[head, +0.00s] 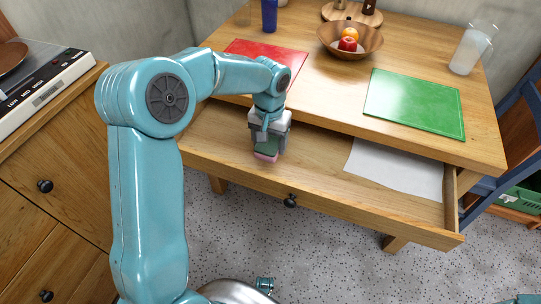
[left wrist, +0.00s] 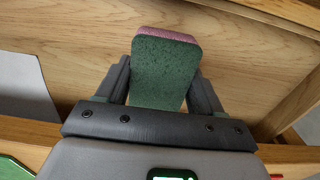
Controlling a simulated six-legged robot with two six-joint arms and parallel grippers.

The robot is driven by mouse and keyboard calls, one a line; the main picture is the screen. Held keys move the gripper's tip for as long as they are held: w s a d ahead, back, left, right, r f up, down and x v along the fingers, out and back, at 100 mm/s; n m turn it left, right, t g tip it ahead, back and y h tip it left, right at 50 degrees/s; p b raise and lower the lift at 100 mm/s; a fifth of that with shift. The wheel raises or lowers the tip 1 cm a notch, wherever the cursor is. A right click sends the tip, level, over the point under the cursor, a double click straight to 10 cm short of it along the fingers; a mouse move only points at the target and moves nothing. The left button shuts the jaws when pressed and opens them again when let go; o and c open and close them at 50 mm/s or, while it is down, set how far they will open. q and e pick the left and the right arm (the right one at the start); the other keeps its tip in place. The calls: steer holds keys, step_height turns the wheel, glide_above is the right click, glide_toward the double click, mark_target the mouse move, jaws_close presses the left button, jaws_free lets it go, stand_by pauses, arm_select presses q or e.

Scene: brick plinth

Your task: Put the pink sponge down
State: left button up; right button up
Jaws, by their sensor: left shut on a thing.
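The pink sponge (head: 266,156) shows in the head view below my left gripper (head: 268,143), with a green side and a pink edge. In the left wrist view the sponge (left wrist: 165,70) stands between the two dark fingers of my left gripper (left wrist: 163,88), which is shut on it. The gripper points down over the open drawer (head: 322,172) of the wooden table. Whether the sponge touches the drawer floor I cannot tell. My right gripper is not in view.
A white paper sheet (head: 397,168) lies in the drawer's right part. On the tabletop are a red mat (head: 262,55), a green mat (head: 414,101), a fruit bowl (head: 329,46) and a clear pitcher (head: 470,50). The drawer's middle floor is bare.

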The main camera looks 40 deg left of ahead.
mark_target(270, 141)
arm_select(q)
step_height(270, 141, down, 6)
steer(key=shift+r+b, duration=0.25)
steer(key=shift+b, duration=0.35)
steer(key=shift+f, duration=0.15)
steer(key=o, duration=1)
steer(key=shift+r, duration=0.2)
step_height(270, 141, up, 12)
steer(key=p, duration=0.3)
steer(key=shift+s+f, duration=0.1)
steer(key=shift+s, duration=0.05)
